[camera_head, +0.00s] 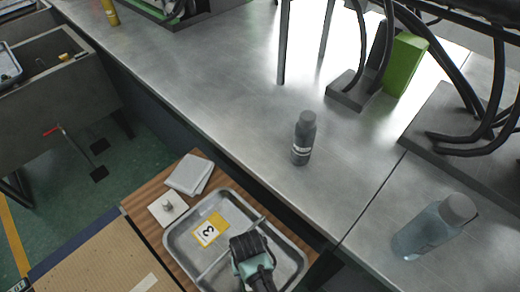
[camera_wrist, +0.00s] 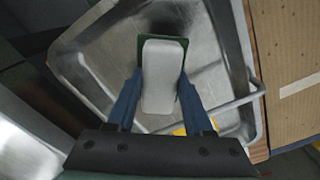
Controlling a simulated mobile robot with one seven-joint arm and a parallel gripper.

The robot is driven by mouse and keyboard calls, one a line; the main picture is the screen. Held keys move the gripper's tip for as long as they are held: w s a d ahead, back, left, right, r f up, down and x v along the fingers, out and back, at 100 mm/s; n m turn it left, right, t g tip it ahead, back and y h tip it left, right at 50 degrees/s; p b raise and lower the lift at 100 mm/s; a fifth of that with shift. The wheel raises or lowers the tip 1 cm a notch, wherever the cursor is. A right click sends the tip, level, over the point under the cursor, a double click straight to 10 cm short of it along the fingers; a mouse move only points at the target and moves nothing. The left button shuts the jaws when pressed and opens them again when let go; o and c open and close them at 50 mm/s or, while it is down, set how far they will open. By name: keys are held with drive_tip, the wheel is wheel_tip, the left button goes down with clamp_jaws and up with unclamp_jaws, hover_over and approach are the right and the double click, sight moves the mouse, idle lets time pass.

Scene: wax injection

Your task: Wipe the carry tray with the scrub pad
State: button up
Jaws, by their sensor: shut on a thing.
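The carry tray (camera_head: 174,242) is a shallow grey metal tray with a raised rim on a wooden surface. It fills much of the wrist view (camera_wrist: 235,45). A thin bar runs across it, and a yellow card marked 3 (camera_head: 210,230) lies inside. My gripper (camera_head: 252,262) is over the right part of the tray in the head view. In the wrist view its blue fingers (camera_wrist: 160,82) are shut on the scrub pad (camera_wrist: 161,65), a pale block with a green edge. Pad contact with the tray floor cannot be told. A dark patch shows just beyond the pad.
White flat pieces (camera_head: 188,174) and a small white plate with a knob (camera_head: 168,207) lie beside the tray. A brown board (camera_head: 95,262) is at left. The metal bench (camera_head: 240,110) holds a grey bottle (camera_head: 304,138), a clear bottle (camera_head: 435,228) and cabled equipment.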

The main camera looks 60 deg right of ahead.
drive_tip(key=shift+r+p, duration=0.95)
drive_tip(key=shift+r, duration=0.45)
drive_tip(key=shift+f, duration=0.1)
